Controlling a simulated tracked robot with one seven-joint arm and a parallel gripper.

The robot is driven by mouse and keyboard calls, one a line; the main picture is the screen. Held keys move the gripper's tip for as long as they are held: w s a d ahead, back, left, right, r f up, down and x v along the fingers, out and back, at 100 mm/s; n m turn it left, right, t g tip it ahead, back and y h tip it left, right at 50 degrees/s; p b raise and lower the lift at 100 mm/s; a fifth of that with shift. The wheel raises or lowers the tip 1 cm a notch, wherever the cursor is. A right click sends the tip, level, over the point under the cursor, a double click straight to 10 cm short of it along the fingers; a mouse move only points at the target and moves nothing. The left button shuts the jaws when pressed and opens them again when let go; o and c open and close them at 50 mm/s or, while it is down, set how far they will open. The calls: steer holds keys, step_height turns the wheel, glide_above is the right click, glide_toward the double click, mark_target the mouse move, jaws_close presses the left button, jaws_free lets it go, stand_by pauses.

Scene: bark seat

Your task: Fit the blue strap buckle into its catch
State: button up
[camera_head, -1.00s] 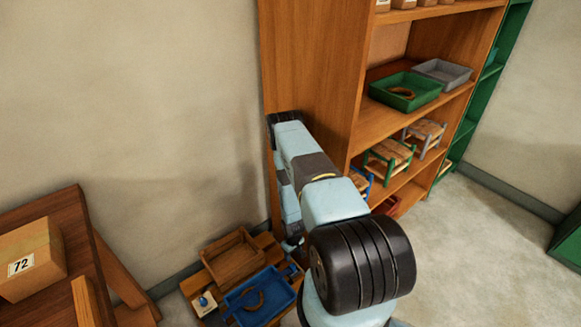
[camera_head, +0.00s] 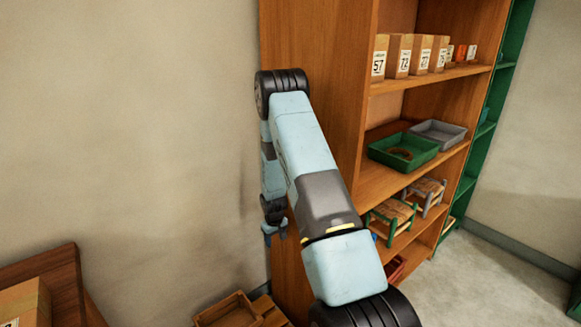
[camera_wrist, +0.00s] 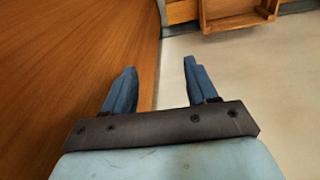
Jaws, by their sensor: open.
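My gripper (camera_head: 275,236) hangs at the end of my arm, beside the side panel of the wooden shelf and in front of the wall. In the wrist view my gripper (camera_wrist: 160,66) shows two blue fingers spread apart with nothing between them. I cannot make out the blue strap buckle or its catch in either current view.
The tall wooden shelf (camera_head: 322,50) holds numbered boxes (camera_head: 403,54), a green tray (camera_head: 403,152), a grey tray (camera_head: 438,132) and small stools (camera_head: 391,217). A wooden tray (camera_head: 227,311) sits low, below my gripper. A brown table (camera_head: 55,268) stands at the lower left.

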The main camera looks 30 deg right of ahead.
steer(key=s+a+r+t, duration=0.1)
steer(key=s+a+r, duration=0.15)
steer(key=r, duration=1.05)
steer(key=s+a+r, duration=0.2)
steer(key=s+r, duration=0.1)
steer(key=r, duration=0.9)
steer(key=s+a+r+t, duration=0.1)
steer(key=s+a+r, duration=0.15)
steer(key=r, duration=1.05)
steer(key=s+a+r, duration=0.1)
steer(key=s+r, duration=0.4)
steer(key=s, duration=0.4)
steer(key=s+a+r+m+t, duration=0.1)
steer(key=s+r, duration=0.4)
steer(key=s, duration=0.5)
steer(key=s+a+r+t, duration=0.1)
steer(key=s+a+r, duration=0.2)
steer(key=s, duration=0.7)
step_height(320, 180, up, 2)
steer(key=shift+s+a+r+y, duration=0.25)
steer(key=shift+y, duration=0.05)
